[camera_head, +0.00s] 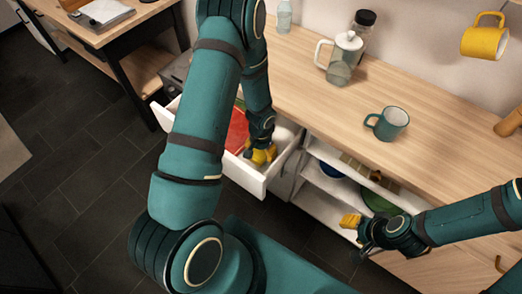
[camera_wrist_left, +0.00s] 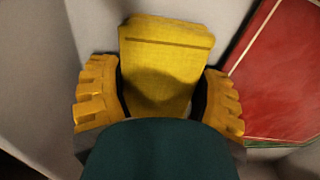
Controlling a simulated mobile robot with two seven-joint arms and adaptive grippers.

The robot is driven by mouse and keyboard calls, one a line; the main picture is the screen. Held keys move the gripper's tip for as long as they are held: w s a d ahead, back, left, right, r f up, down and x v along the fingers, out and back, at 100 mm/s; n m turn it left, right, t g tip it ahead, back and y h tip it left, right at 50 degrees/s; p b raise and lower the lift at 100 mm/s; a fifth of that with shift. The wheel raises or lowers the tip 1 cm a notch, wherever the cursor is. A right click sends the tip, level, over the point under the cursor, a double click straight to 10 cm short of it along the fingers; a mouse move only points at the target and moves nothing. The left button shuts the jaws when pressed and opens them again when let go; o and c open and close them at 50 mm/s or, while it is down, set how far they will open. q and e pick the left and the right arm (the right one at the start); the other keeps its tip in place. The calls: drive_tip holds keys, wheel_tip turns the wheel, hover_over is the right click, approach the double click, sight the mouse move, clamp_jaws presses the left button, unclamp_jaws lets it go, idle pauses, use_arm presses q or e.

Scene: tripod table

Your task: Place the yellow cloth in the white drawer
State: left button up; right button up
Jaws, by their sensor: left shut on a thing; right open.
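The yellow cloth (camera_wrist_left: 166,58) is a folded piece with a darker stripe, seen between the fingers of my left gripper (camera_wrist_left: 160,98) in the left wrist view. My left gripper (camera_head: 261,153) is shut on it and reaches down inside the open white drawer (camera_head: 243,179). In the head view the cloth cannot be told apart from the yellow fingers. White drawer walls (camera_wrist_left: 95,25) surround the cloth in the wrist view. Whether the cloth touches the drawer floor is unclear. My right gripper (camera_head: 350,222) is open and empty, in front of the lower shelves.
A red flat item (camera_head: 237,132) lies in the drawer beside the cloth. The counter (camera_head: 310,100) holds a teal mug (camera_head: 388,123), a glass press (camera_head: 344,58) and a dark-lidded jar (camera_head: 363,25). A yellow mug (camera_head: 484,37) is by the wall. Open shelves (camera_head: 318,180) hold dishes.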

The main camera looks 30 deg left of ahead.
use_arm(q)
drive_tip(key=shift+r, duration=0.1)
drive_tip(key=shift+f, duration=0.25)
drive_tip(key=o, duration=1.1)
drive_tip(key=shift+r, duration=0.1)
drive_tip(key=shift+r, duration=0.35)
wheel_tip(320, 180, up, 12)
drive_tip(key=shift+f+p, duration=0.2)
drive_tip(key=shift+p, duration=1.05)
